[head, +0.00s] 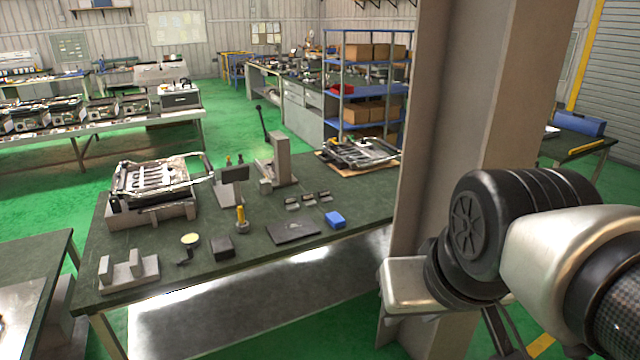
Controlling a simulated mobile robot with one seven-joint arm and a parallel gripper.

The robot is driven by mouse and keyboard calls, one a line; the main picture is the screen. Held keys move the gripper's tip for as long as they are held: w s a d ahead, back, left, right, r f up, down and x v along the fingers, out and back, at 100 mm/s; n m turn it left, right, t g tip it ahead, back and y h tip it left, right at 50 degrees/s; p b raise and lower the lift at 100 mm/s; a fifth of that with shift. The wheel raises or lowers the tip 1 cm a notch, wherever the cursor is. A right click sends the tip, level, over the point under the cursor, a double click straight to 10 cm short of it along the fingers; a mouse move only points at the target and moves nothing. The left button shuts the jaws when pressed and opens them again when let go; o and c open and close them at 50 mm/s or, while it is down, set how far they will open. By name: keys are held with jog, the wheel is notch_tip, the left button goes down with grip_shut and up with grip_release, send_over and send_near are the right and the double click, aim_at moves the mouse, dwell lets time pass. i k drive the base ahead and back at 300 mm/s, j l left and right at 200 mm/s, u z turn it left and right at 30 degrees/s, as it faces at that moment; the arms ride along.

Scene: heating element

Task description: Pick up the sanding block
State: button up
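The dark green workbench (330,250) stands ahead of me. A small dark block (223,248) lies near its front edge, left of a flat dark plate (293,232). A small blue block (335,220) lies right of the plate. I cannot tell for sure which of these blocks is the sanding block. My arm comes in from the right, and the dark parts of my gripper (500,335) show at the bottom edge, partly cut off. My gripper is off the bench, well to the right of both blocks. Its opening cannot be made out.
A beige column (455,120) stands between my arm and the bench's right end. The bench holds a grey bracket (128,270), a yellow-handled tool (241,220), a lever press (279,158) and a heating-element fixture (152,190). The front strip between dark block and blue block is fairly open.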

aim_at(335, 220)
jog(key=i+j, duration=0.15)
jog(key=i, duration=0.55)
jog(key=i+j, duration=0.2)
jog(key=i, duration=0.45)
jog(key=i+j, duration=0.15)
jog(key=i, duration=0.55)
